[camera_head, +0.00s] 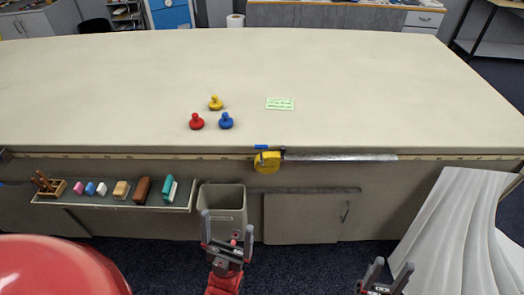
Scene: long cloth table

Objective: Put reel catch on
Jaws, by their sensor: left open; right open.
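A yellow tape reel (267,163) hangs at the front edge of the table, with a long silver strip (340,157) stretching right from it along the edge. A small blue piece (261,147) sits at the top of the reel; it may be the catch, but its setting is too small to tell. My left gripper (226,222) is open and empty, below and left of the reel, in front of the bin. My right gripper (388,272) is open at the bottom edge, below and right of the reel. Both are apart from the reel.
Red (197,121), blue (226,121) and yellow (215,103) knobbed pieces stand on the table (380,80) near a green note (280,104). A shelf (90,203) with several small blocks and a grey bin (222,197) are below the edge. White draped cloth (455,235) is at right.

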